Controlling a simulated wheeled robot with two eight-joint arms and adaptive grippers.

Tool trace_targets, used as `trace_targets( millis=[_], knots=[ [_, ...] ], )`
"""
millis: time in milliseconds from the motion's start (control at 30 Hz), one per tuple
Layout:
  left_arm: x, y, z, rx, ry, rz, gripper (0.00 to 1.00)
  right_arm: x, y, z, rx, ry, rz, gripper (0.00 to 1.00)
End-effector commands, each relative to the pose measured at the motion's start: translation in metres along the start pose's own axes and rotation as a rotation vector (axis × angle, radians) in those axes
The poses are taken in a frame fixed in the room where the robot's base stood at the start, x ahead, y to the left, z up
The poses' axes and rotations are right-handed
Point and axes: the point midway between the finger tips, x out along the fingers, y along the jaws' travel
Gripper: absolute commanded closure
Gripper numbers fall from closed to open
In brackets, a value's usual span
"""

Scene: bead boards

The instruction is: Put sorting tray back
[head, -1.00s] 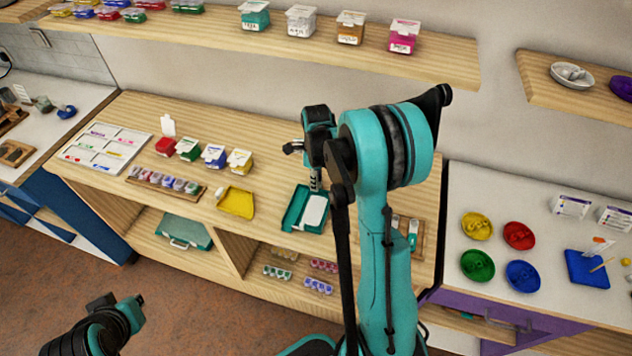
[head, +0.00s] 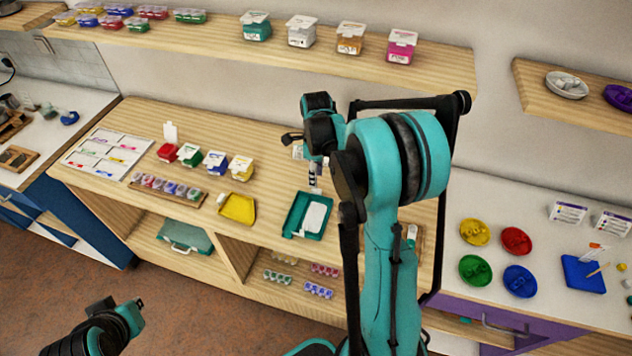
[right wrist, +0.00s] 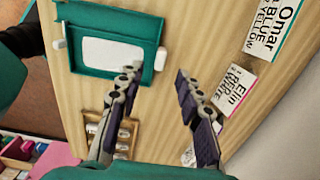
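A shallow teal tray (head: 292,222) with a white panel inside lies flat on the wooden counter. It also shows at the upper left of the right wrist view (right wrist: 60,85), with small white pieces at its sides. A yellow scoop-shaped tray (head: 238,208) lies to its left on the same counter. I cannot tell which one is the sorting tray. My right gripper (head: 315,187) is over the counter just behind the teal tray. Its fingers (right wrist: 155,73) are apart with nothing between them. My left gripper (head: 134,310) is low at the left over the floor; its fingers are unclear.
Colored boxes (head: 216,161), a bead rack (head: 165,189) and a white board (head: 105,150) occupy the counter's left. A name card (right wrist: 235,88) lies beside my right gripper. A shelf (head: 440,58) runs above.

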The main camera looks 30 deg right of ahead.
Motion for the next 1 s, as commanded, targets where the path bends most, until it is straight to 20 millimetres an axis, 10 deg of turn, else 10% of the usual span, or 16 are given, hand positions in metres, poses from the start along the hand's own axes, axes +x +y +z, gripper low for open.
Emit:
trace_targets(
  millis=[467, 1000],
  knots=[
    [-0.012, 0.0, -0.008, 0.0, 0.0, 0.0, 1.0, -0.067, 0.012, 0.002, -0.1, -0.012, -0.022, 0.64],
    [-0.011, 0.0, -0.008, 0.0, 0.0, 0.0, 1.0, -0.128, 0.187, -0.005, -1.764, 0.065, -0.527, 0.64]
  ],
)
